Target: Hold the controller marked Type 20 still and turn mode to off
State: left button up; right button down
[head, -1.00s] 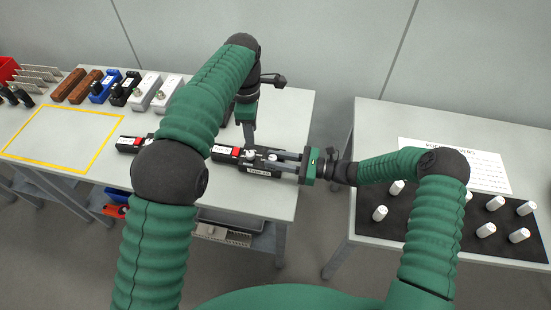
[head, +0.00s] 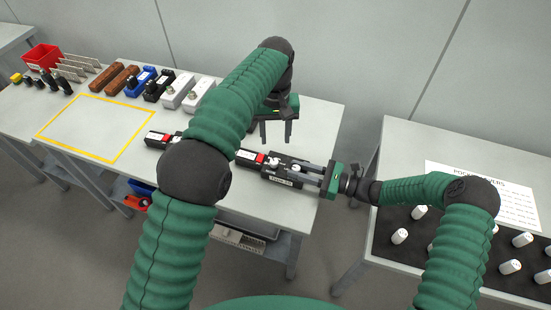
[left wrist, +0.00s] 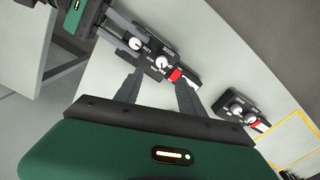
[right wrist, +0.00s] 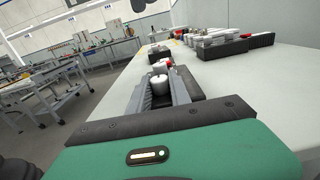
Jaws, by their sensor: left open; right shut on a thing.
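A black controller (head: 297,182) with a red part and white knobs lies on the left table; its small front label is hard to read. My right gripper (head: 300,171) is shut on its right end. The right wrist view shows the controller (right wrist: 161,82) between the fingers. My left gripper (head: 274,142) is open above the controller, fingers pointing down, apart from it. In the left wrist view the open fingers point toward a white knob (left wrist: 162,62) beside lettering that looks like MODE; another white knob (left wrist: 135,43) is near my right gripper's fingers.
A second black controller (head: 155,138) lies to the left, partly behind my left arm; it also shows in the left wrist view (left wrist: 240,106). A yellow-outlined area (head: 95,128) is empty. Several devices and a red bin (head: 42,57) line the back. A right table holds white pieces on a dark mat (head: 460,262).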

aim_at(274, 161)
pick_arm(q)
jog(key=f+m, duration=0.5)
jog(key=m, duration=0.1)
jog(key=f+m, duration=0.6)
jog(key=shift+a+f, duration=0.1)
jog(key=shift+a, duration=0.1)
grip_shut()
